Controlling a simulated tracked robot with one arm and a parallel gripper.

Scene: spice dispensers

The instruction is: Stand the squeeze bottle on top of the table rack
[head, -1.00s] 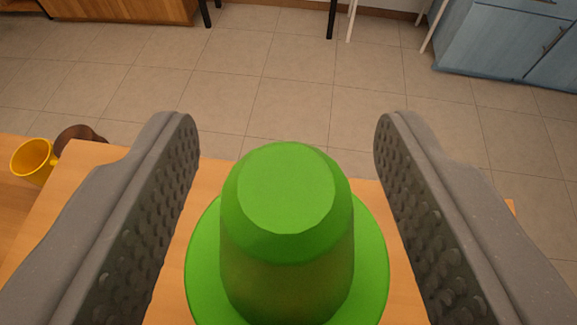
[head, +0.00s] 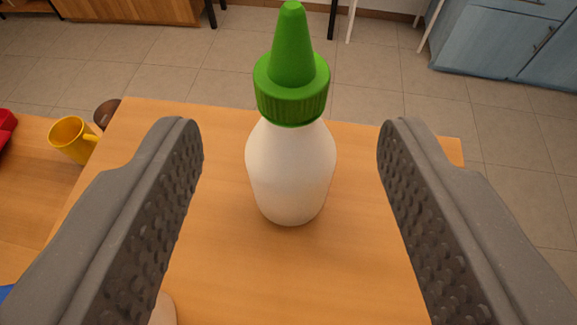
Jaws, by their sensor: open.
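The squeeze bottle (head: 291,172) has a white body and a green cone-shaped cap. It stands upright on a raised orange-brown wooden surface (head: 215,262), which looks like the top of the table rack. My gripper (head: 290,130) is open, with one dark textured finger on each side of the picture. The bottle shows between the fingers, with a clear gap on both sides, and neither finger touches it. The whole bottle is visible, from cap tip to base.
A yellow mug (head: 70,140) stands at the left on a lower wooden surface (head: 30,205), beside a dark brown round object (head: 105,112). A red object (head: 5,128) is cut off at the left edge. A pale rounded thing (head: 164,310) shows partly behind the left finger.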

